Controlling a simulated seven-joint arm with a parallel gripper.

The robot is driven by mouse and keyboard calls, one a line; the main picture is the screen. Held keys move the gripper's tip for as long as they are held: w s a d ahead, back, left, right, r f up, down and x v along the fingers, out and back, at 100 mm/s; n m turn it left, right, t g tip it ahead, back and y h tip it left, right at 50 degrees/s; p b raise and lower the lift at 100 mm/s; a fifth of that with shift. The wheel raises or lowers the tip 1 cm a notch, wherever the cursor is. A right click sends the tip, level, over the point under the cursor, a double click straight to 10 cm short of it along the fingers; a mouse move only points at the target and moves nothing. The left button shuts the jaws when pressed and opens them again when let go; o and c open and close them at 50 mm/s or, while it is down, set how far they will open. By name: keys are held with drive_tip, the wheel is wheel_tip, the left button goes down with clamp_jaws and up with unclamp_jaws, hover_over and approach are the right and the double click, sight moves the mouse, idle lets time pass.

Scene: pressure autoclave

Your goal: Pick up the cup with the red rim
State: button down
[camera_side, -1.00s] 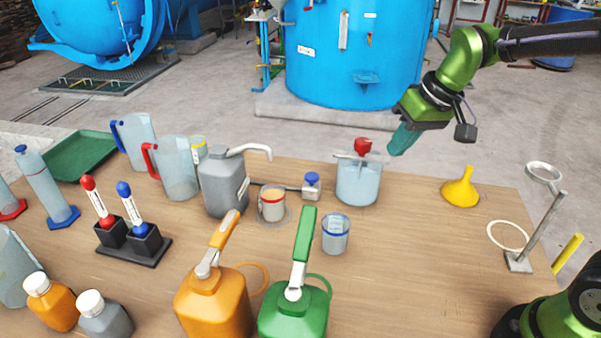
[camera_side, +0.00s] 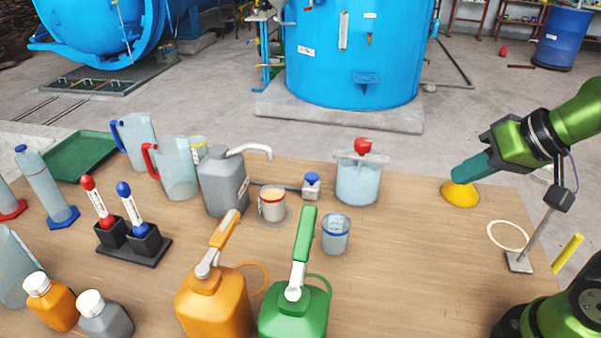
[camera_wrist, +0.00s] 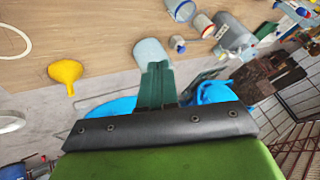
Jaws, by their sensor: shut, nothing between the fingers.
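The cup with the red rim (camera_side: 272,206) is a small clear cup with pale contents. It stands upright on the wooden table beside the grey spouted can, and also shows near the top of the wrist view (camera_wrist: 203,25). A similar cup with a blue rim (camera_side: 336,234) stands to its right and nearer the side camera; it also shows in the wrist view (camera_wrist: 180,10). My gripper (camera_side: 457,174) is shut and empty, far to the right of both cups. In the side view it overlaps the top of the yellow funnel (camera_side: 460,195); I cannot tell whether they touch.
A beaker with a red-topped stirrer (camera_side: 358,182) stands between the red-rimmed cup and my gripper. The grey can (camera_side: 223,185) crowds the cup's left. Orange (camera_side: 213,305) and green (camera_side: 294,310) pump cans stand in front. The table's right middle is clear.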

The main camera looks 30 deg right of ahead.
drive_tip(key=shift+c, duration=1.1)
unclamp_jaws()
drive_tip(key=n+g, duration=0.1)
drive_tip(key=n, duration=0.7)
approach(273, 201)
drive_tip(key=shift+n, duration=0.3)
drive_tip(key=x, duration=0.4)
drive_tip(key=d+x, duration=0.1)
drive_tip(key=x, duration=0.8)
drive_tip(key=shift+w+d, duration=0.35)
drive_tip(key=shift+w, duration=0.15)
